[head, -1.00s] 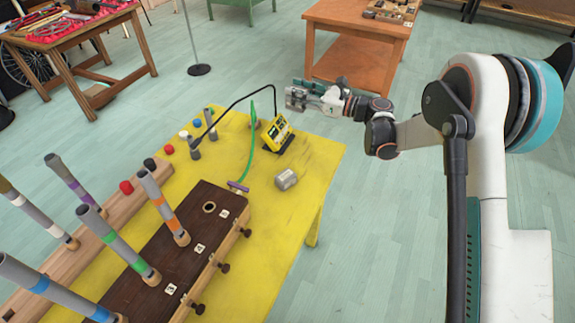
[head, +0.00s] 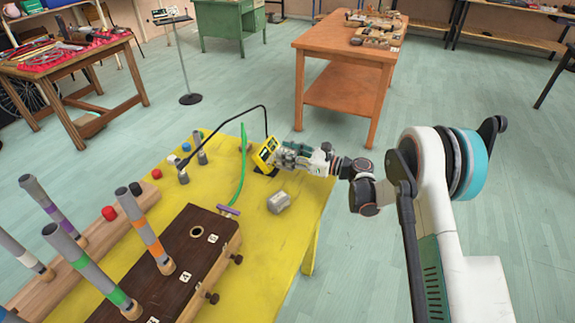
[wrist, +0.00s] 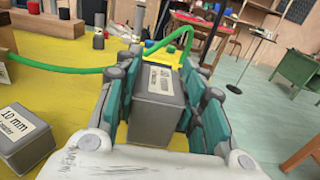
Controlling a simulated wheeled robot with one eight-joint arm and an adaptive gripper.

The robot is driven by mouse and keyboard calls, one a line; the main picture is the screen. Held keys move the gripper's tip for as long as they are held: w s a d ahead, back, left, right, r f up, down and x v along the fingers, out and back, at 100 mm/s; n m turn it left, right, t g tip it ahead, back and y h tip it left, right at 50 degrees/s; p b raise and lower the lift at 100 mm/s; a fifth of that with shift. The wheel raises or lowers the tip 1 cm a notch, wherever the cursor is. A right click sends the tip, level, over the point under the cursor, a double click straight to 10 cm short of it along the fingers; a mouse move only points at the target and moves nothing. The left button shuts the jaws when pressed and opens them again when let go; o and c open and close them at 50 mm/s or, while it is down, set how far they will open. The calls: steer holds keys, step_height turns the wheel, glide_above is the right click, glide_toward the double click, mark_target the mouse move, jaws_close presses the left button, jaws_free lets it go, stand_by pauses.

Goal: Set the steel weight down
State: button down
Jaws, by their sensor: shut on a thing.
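My gripper (head: 288,157) is shut on a grey metal block, the steel weight (wrist: 158,118), with a pale label on its top face. In the wrist view my gripper (wrist: 160,88) has a dark green finger on each side of it. The weight is over the far right part of the yellow table (head: 243,208); whether its underside touches the table is hidden. In the head view my fingers largely hide it. A second grey block (head: 279,202), labelled "10 mm" in the wrist view (wrist: 24,138), lies on the table nearer the robot, apart from my gripper.
A dark wooden block with coloured tubes (head: 147,237) fills the table's near left. Bare tabletop lies around the second block.

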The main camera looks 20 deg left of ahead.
step_height(320, 180, down, 4)
steer(key=shift+f+b, duration=0.1)
steer(key=shift+b, duration=0.65)
steer(key=c, duration=1)
jaws_free()
steer(key=shift+c, duration=0.2)
steer(key=shift+d, duration=0.3)
steer(key=d+p, duration=0.1)
steer(key=d, duration=0.2)
steer(key=d+p, duration=0.1)
steer(key=d, duration=0.3)
steer(key=s+d+p, duration=0.1)
steer(key=d, duration=0.3)
steer(key=shift+d, duration=0.2)
steer(key=shift+r, duration=0.2)
